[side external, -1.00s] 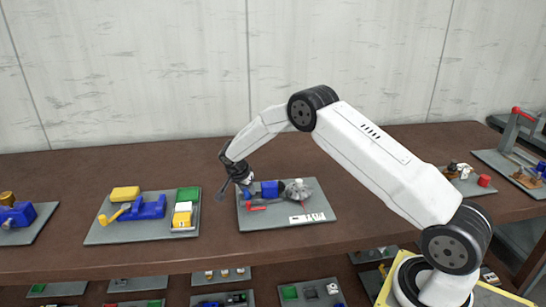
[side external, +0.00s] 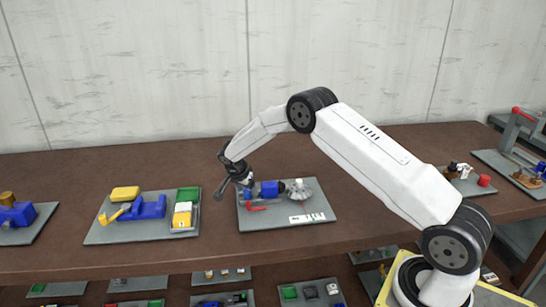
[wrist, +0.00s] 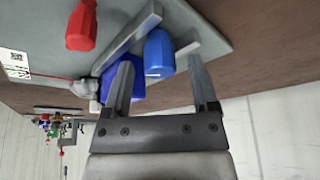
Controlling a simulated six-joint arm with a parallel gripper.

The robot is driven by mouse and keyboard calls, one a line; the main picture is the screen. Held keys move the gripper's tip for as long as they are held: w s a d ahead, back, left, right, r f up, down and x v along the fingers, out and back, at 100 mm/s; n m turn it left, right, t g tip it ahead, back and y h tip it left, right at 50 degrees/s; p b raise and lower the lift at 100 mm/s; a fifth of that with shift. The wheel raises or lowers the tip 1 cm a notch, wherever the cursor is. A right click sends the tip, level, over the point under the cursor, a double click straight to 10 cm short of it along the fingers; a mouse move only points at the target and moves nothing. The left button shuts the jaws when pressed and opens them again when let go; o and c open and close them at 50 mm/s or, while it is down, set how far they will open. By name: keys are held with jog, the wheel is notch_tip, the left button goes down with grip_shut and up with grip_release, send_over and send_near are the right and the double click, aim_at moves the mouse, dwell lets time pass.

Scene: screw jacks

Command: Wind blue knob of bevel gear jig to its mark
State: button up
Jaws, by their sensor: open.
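The bevel gear jig is a grey plate (side external: 265,223) on the brown table in the side view. It carries a blue block (side external: 269,189), a pale grey bevel gear (side external: 300,190) and a white marked label (side external: 307,218). My gripper (side external: 247,183) is at the jig's left end. In the wrist view my open gripper (wrist: 162,65) has one finger on each side of the blue knob (wrist: 159,52). Whether the fingers touch it is unclear. A thin white line shows on the knob's near end. The gear is mostly hidden in the wrist view.
A red knob (wrist: 81,27) on the jig is beside the blue knob; its red handle (side external: 263,208) shows at the plate's left front. A neighbouring plate (side external: 103,236) with blue, yellow and green parts stands to the left. Bare table lies between them.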

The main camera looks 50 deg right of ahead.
aim_at(242, 202)
jog(key=v, duration=0.7)
jog(key=shift+a+r, duration=0.25)
jog(key=shift+r, duration=0.1)
jog(key=s+a+r+n+y, duration=0.1)
jog(key=s+a+n, duration=0.3)
jog(key=s, duration=0.5)
jog(key=s+a+r+n+t+y, duration=0.1)
jog(key=s+a+n, duration=0.4)
jog(key=s, duration=0.5)
jog(key=s+a+r+n+t+y, duration=0.1)
jog(key=s+a+n, duration=0.3)
jog(key=s+n, duration=0.4)
jog(key=shift+s+a+r+y, duration=0.2)
jog(key=shift+s+r+y, duration=0.5)
jog(key=shift+s+r, duration=0.2)
jog(key=shift+w, duration=0.1)
